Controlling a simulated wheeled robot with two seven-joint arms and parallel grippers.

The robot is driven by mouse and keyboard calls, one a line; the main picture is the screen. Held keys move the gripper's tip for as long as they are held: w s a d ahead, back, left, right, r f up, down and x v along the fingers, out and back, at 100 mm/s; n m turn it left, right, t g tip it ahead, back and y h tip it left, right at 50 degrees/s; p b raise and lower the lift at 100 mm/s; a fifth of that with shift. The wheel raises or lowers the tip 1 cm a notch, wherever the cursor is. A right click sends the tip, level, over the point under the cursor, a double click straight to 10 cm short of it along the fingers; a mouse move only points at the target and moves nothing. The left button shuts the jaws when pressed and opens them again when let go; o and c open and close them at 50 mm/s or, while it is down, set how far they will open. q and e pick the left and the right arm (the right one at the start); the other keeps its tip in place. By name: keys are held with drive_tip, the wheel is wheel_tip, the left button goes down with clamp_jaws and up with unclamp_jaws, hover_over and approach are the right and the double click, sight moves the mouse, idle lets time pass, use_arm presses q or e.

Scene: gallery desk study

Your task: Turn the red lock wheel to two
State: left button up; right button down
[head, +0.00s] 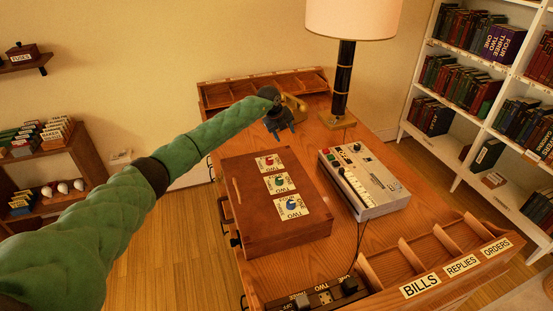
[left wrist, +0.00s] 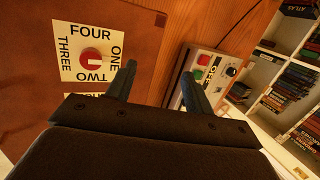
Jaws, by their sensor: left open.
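The red lock wheel (head: 268,161) is the farthest of three wheels on the lid of a brown wooden box (head: 250,200). In the left wrist view the red wheel (left wrist: 91,60) sits on a white plate lettered FOUR, ONE, TWO and THREE; which word it points at I cannot tell. My left gripper (head: 283,133) is open and empty, above the desk near the box's far end. In the left wrist view the wheel lies left of both fingers (left wrist: 158,70), outside the gap. My right gripper is not in view.
A green wheel (head: 279,182) and a blue wheel (head: 290,205) follow the red one on the lid. A grey machine with buttons (head: 365,185) stands right of the box. A lamp (head: 345,80) stands behind, and a labelled wooden sorter (head: 440,265) is at the near right.

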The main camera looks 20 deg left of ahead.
sight(269, 159)
use_arm(q)
drive_tip(key=s+a+n+g+y, duration=0.1)
drive_tip(key=s, duration=0.1)
drive_tip(key=s+a+f+n+g+y, duration=0.1)
drive_tip(key=s+a, duration=0.1)
drive_tip(key=s+a+n+g, duration=0.1)
drive_tip(key=s, duration=0.1)
drive_tip(key=shift+a+f+g+y, duration=0.15)
drive_tip(key=shift+a+g+y, duration=0.15)
drive_tip(key=shift+a+y, duration=0.1)
drive_tip(key=shift+n, duration=0.3)
drive_tip(key=shift+d+f, duration=0.2)
drive_tip(key=shift+f, duration=0.05)
wheel_tip(269, 159, down, 7)
drive_tip(key=p, duration=0.4)
drive_tip(key=shift+a+f, duration=0.1)
drive_tip(key=shift+f, duration=0.1)
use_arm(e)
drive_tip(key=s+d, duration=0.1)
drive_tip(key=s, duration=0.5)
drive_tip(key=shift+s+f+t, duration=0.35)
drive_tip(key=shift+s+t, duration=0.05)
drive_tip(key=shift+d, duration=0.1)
use_arm(q)
drive_tip(key=c, duration=1)
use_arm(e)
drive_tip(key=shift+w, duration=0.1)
